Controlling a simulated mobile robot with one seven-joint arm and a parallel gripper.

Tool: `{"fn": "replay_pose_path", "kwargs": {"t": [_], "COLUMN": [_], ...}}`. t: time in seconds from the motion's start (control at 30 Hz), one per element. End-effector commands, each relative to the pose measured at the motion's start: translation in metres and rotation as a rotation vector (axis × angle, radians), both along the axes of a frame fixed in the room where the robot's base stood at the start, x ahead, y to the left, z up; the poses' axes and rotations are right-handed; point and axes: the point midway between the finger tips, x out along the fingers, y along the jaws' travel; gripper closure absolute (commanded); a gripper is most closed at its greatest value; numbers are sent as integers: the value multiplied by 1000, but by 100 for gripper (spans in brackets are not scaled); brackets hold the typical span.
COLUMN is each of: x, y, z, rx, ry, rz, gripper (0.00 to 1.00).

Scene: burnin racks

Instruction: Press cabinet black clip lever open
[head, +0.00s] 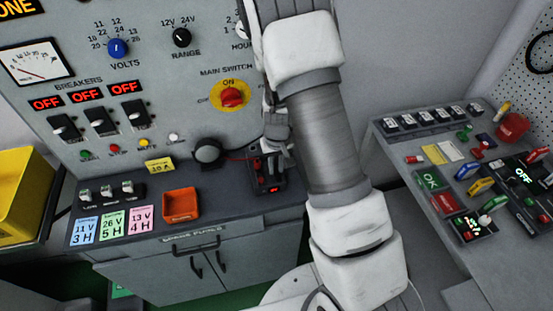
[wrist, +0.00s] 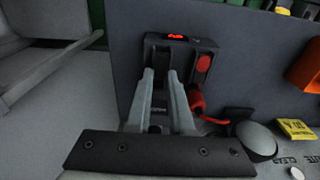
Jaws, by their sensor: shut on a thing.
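My gripper (wrist: 161,76) reaches over a small black device (wrist: 206,46) at the end of the cabinet top (head: 225,207). Its two pale fingers are close together on a dark part, apparently the black clip lever (wrist: 158,100). The fingers hide much of this lever, so how far it is pressed cannot be told. The device has a lit red display and a round red button (wrist: 204,63). A red clip (wrist: 197,102) with a red lead is beside the fingers on the right. In the head view my gripper (head: 277,155) is partly hidden at the device.
A black round knob (head: 208,151), an orange tray (head: 181,205) and a yellow note (head: 159,166) are left of the device. The upright panel (head: 190,75) with the yellow-ringed main switch (head: 232,95) rises behind. A second console (head: 400,140) stands at the right.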

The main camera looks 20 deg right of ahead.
Motion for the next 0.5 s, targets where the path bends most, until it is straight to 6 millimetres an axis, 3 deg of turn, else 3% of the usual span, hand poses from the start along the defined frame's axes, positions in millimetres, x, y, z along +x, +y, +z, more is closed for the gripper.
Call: {"fn": "replay_pose_path", "kwargs": {"t": [0.47,0.5], "x": [2,2], "y": [0,0], "z": [0,0], "rx": [-2,-2], "ry": [54,54], "rz": [0,0], "gripper": [100,78]}}
